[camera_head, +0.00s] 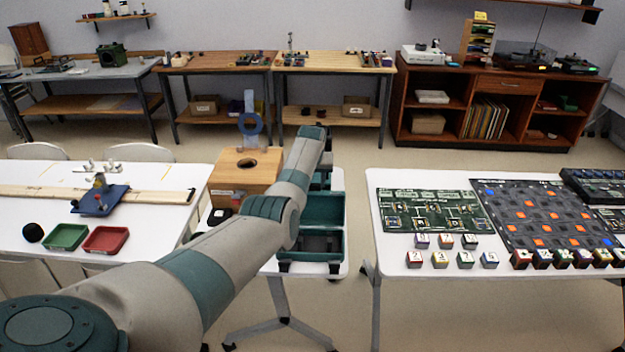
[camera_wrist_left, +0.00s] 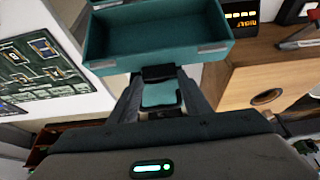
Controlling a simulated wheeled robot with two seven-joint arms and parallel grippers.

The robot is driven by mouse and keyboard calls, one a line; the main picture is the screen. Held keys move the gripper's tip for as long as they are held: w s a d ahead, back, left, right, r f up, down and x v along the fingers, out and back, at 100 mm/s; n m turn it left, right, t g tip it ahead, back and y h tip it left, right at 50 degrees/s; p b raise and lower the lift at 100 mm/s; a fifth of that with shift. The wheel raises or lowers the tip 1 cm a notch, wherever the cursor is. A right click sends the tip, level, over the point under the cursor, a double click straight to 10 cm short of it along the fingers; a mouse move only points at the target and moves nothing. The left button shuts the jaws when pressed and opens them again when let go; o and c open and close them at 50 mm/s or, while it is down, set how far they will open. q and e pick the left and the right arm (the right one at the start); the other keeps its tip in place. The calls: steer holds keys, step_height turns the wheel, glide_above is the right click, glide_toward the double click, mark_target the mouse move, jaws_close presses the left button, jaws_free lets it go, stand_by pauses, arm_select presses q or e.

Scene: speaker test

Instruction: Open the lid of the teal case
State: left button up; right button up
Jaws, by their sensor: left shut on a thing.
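The teal case stands open on the narrow middle table. Its base (camera_head: 310,266) is nearest me, with a dark grey lining inside. Its lid (camera_head: 325,222) is swung back beyond the base, hollow side showing; its exact angle is hard to tell. The lid also fills the top of the left wrist view (camera_wrist_left: 155,40), with grey latches on its edge. My left gripper (camera_wrist_left: 160,84) is shut on the dark handle (camera_wrist_left: 158,72) at that edge. In the head view my left arm hides part of the lid and most of the gripper. My right gripper is not in view.
A wooden box (camera_head: 238,176) with a round hole stands left of the case. The left table (camera_head: 150,235) carries red and green trays (camera_head: 105,239). The right table (camera_head: 400,285) holds boards and several lettered cubes. Floor shows between the tables.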

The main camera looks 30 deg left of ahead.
arm_select(q)
steer(key=shift+w+a+r, duration=0.3)
steer(key=shift+a+r, duration=0.05)
steer(key=shift+r, duration=0.25)
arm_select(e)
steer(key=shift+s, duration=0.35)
arm_select(q)
steer(key=o, duration=1.5)
steer(key=shift+f, duration=0.15)
steer(key=shift+w+f, duration=0.1)
steer(key=shift+f, duration=0.2)
steer(key=shift+d, duration=0.1)
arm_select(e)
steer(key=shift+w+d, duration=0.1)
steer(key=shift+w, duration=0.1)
arm_select(q)
steer(key=shift+s+d+r, duration=0.1)
steer(key=shift+s+r, duration=0.1)
steer(key=shift+v, duration=0.8)
steer(key=b+v, duration=0.3)
steer(key=v, duration=1.2)
steer(key=shift+s, duration=0.15)
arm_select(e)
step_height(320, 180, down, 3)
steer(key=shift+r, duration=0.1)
